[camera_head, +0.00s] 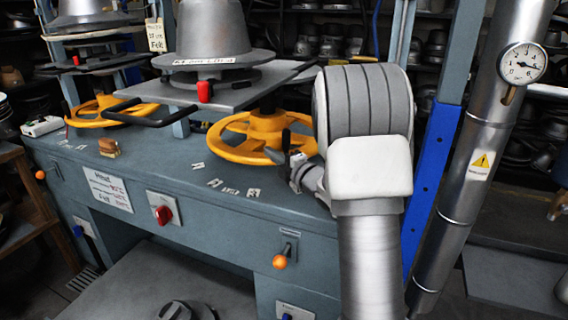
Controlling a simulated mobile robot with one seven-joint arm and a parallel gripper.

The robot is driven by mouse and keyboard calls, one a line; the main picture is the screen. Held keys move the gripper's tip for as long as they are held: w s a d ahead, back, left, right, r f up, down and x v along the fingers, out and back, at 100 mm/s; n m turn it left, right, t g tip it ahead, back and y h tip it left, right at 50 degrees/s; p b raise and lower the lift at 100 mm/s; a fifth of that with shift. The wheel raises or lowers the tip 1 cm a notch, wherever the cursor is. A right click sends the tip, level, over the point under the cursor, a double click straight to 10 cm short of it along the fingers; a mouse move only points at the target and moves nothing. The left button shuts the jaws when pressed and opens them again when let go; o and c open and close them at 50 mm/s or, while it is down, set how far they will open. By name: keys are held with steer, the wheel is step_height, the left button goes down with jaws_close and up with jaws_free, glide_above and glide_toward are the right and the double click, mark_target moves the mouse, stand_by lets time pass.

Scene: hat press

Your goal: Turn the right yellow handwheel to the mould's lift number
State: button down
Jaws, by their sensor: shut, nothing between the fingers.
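The right yellow handwheel (236,153) lies flat just above the grey bench, under the right press plate (228,96). A grey hat-shaped mould (212,30) stands on that plate. My gripper (278,148) is shut and empty at the wheel's front right rim. Its dark fingers overlap the rim in the picture; I cannot tell whether they touch it. My arm hides part of the wheel's right side.
Small white number tags (253,192) lie on the bench front (150,170). A left yellow handwheel (92,122) sits under another mould. A black handle (140,121), a red knob (204,91) and a blue post (432,180) stand near. An orange lever (280,262) is on the front panel.

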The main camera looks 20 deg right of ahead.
mark_target(286, 147)
steer(key=shift+w+d+b, duration=0.15)
steer(key=shift+w+d, duration=0.2)
steer(key=shift+d, duration=0.6)
steer(key=shift+w+d+b, duration=0.15)
steer(key=shift+w+d, duration=0.15)
steer(key=shift+d, duration=0.6)
steer(key=shift+s+d+f+b, duration=0.1)
steer(key=shift+d+f+b, duration=0.1)
steer(key=shift+d+b, duration=0.5)
steer(key=shift+d+r, duration=0.15)
steer(key=shift+d, duration=0.15)
